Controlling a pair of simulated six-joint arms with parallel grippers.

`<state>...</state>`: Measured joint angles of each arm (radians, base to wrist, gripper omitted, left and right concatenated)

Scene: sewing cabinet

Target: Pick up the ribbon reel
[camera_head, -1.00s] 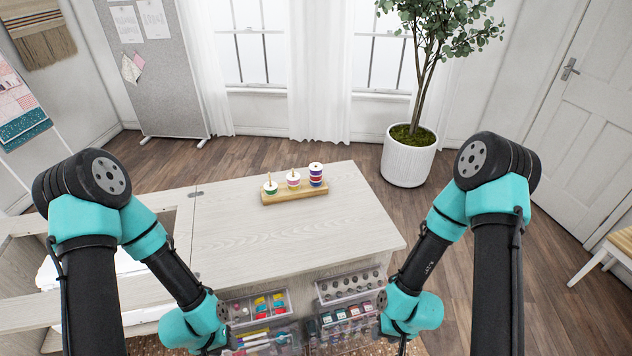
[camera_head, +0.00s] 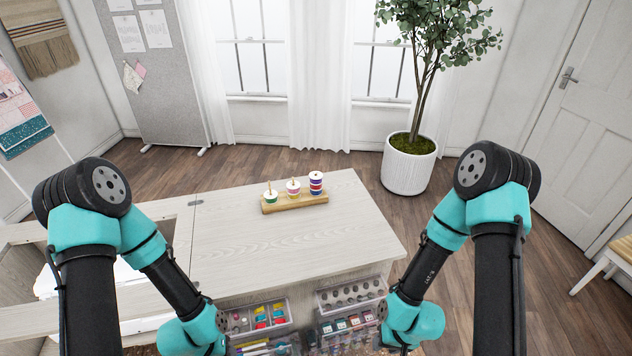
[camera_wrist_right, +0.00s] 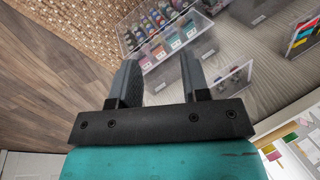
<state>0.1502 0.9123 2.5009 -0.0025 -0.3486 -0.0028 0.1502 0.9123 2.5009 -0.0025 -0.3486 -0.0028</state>
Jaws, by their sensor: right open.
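A wooden stand (camera_head: 283,207) on the cabinet top holds ribbon reels on pegs. On the left peg is a green and white reel (camera_head: 271,198). On the middle peg is a white-topped reel with pink and yellow (camera_head: 293,189). On the right peg is a taller stack of red, blue and purple reels (camera_head: 316,184). In the right wrist view my right gripper (camera_wrist_right: 160,78) is open and empty, pointing toward clear drawers, well away from the stand. My left arm comes in at the left; its gripper fingers are out of view below the frame.
The pale cabinet top (camera_head: 240,240) is clear around the stand. Clear bins of sewing supplies (camera_head: 350,293) line the cabinet's near side, between my arms. An open well with white material (camera_head: 110,275) lies at the left. A potted plant (camera_head: 408,170) stands beyond the right end.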

